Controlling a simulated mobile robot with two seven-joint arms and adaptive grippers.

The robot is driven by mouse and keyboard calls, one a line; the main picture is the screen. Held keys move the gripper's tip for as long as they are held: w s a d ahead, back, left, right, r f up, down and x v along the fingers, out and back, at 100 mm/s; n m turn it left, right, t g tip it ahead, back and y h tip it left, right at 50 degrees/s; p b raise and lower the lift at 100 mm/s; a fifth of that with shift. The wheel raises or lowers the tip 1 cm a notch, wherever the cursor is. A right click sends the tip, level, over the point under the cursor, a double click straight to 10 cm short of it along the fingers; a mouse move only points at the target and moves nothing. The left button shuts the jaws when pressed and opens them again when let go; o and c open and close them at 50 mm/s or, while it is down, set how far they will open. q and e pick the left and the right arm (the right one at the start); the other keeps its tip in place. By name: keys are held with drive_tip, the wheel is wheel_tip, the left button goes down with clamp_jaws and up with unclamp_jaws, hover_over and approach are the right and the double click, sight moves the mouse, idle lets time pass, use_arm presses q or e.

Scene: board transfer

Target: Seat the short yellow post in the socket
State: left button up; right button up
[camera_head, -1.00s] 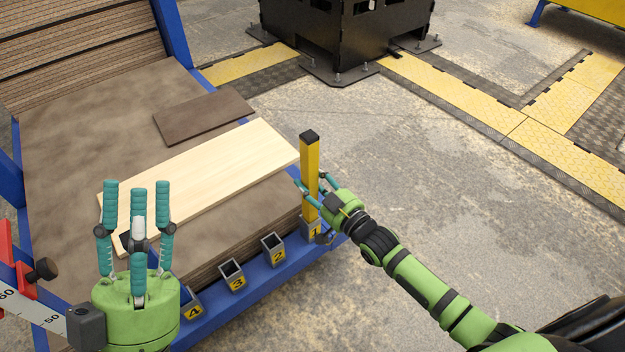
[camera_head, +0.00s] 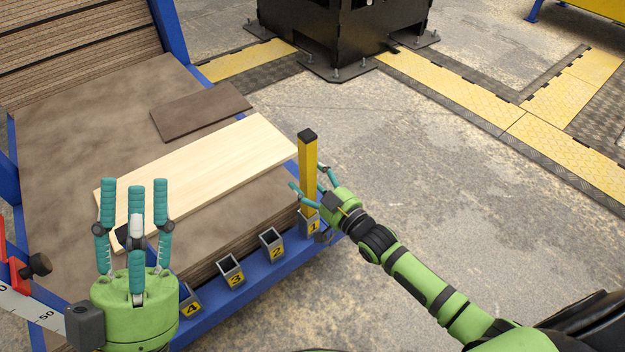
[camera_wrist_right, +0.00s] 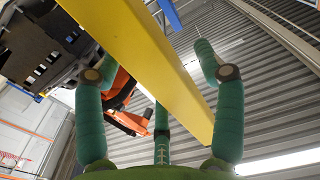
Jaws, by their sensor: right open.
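The yellow post (camera_head: 308,172) with a dark cap stands upright in the socket marked 1 (camera_head: 310,224) at the right end of the blue rail. Its lower end is inside the socket mouth; how deep it sits is hidden. My right gripper (camera_head: 309,180) is open, its teal fingers spread around the post just above the socket. In the right wrist view the post (camera_wrist_right: 150,65) runs diagonally between the spread fingers. My left gripper (camera_head: 134,200) is open and empty, its fingers pointing up in front of the pale board, away from the post.
Sockets marked 2 (camera_head: 272,243), 3 (camera_head: 231,271) and 4 (camera_head: 190,299) stand empty along the blue rail (camera_head: 262,285). A pale board (camera_head: 215,165) and a small brown board (camera_head: 203,110) lie on the brown stack (camera_head: 80,130). The floor right of the post is clear.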

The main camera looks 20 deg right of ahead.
drive_tip(key=v, duration=1.2)
drive_tip(key=shift+r, duration=0.15)
